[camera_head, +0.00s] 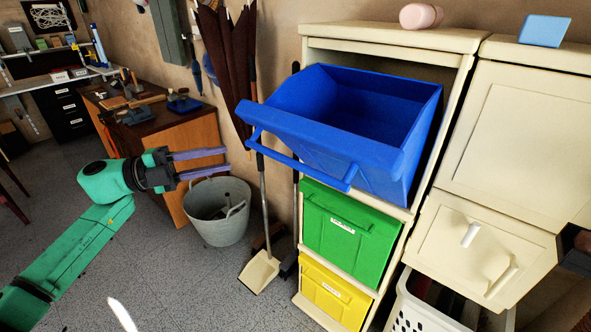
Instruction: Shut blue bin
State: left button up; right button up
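The blue bin (330,132) is the top bin of a cream cabinet (300,130). It is tilted far out, with its open top and empty inside showing. A blue bar handle (300,160) runs across its front. My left gripper (228,160) is to the left of the bin, apart from the handle. Its two purple fingers are spread, with nothing between them, and point right toward the bin. My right gripper cannot be made out.
Below, a green bin (350,232) and a yellow bin (335,297) are shut. A grey bucket (217,212), a long-handled dustpan (258,270) and hanging umbrellas (228,50) are near my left gripper. A wooden desk (190,150) stands behind it.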

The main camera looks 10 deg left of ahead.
aim_at(291, 163)
pick_arm(q)
jog(key=s+d+r+m+g, duration=0.2)
jog(key=s+d+m+g, duration=0.1)
jog(key=s, duration=0.2)
jog(key=p+x, duration=0.2)
jog(key=x, duration=0.2)
jog(key=p+x, duration=0.2)
jog(key=x, duration=0.2)
jog(key=p+x, duration=0.1)
jog(key=x, duration=0.4)
jog(key=shift+w+p, duration=0.4)
jog(key=shift+w+d+f, duration=0.2)
jog(key=shift+d+f, duration=0.05)
jog(key=shift+d, duration=0.2)
grip_shut()
